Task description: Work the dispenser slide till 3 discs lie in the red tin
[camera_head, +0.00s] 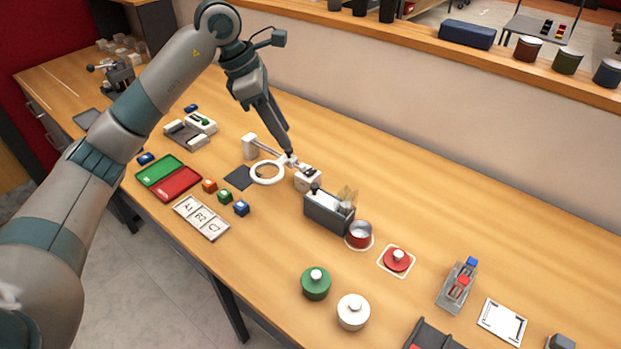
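The dispenser (327,213) is a grey box near the middle of the table, with a small clear upright part (347,196) on its right end. A dark knob (315,188) shows at its left end; I cannot tell how far the slide is in or out. The red tin (358,240) stands open beside the dispenser's right end, on a pale round mark. Its inside is too small to tell whether discs lie there. My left gripper (288,151) points down behind and left of the dispenser, apart from it, close to the ring magnifier. Its fingers look close together, seen nearly edge-on. My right gripper is out of view.
A white ring magnifier (267,182) on an arm stands left of the dispenser. A red lid (397,262) lies on a white-edged square to the right. Green (316,285) and white (353,314) knobbed containers stand in front. The table's back right is clear.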

